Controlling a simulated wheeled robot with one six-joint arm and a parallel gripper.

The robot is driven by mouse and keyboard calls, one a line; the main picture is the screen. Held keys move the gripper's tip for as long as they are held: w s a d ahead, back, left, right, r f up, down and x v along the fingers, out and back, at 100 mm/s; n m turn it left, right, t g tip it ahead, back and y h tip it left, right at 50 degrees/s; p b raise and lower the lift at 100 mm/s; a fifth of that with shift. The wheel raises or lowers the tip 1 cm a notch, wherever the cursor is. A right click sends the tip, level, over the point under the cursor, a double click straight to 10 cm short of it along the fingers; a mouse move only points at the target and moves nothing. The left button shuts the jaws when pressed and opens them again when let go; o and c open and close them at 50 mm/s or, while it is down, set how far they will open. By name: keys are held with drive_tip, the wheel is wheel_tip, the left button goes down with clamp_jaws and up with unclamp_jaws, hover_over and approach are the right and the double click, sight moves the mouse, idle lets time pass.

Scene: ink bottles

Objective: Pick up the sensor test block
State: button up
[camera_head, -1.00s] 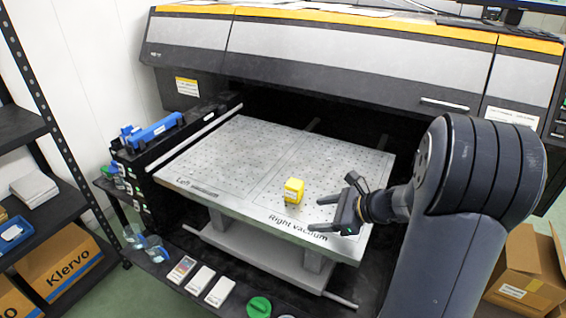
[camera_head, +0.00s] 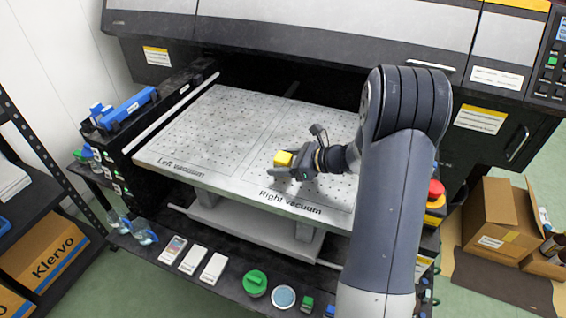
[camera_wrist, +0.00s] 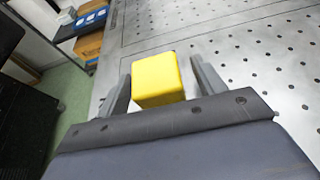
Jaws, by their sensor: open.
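In the wrist view the yellow block (camera_wrist: 157,79) stands between the two grey fingers of my gripper (camera_wrist: 160,85), with a visible gap on the right and a smaller one on the left. My gripper (camera_head: 281,167) is open around the block in the head view.
The printer body (camera_head: 330,45) overhangs the back of the table. A dark front shelf holds white cards (camera_head: 213,267), a green-lidded jar (camera_head: 255,283) and small bottles. A blue item (camera_head: 128,106) lies on the left rail. A cardboard box (camera_head: 495,222) stands at right.

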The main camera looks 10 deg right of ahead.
drive_tip(key=shift+x, duration=0.85)
drive_tip(key=shift+c, duration=0.2)
drive_tip(key=c, duration=1.1)
drive_tip(key=shift+r, duration=0.1)
drive_tip(key=shift+c, duration=0.2)
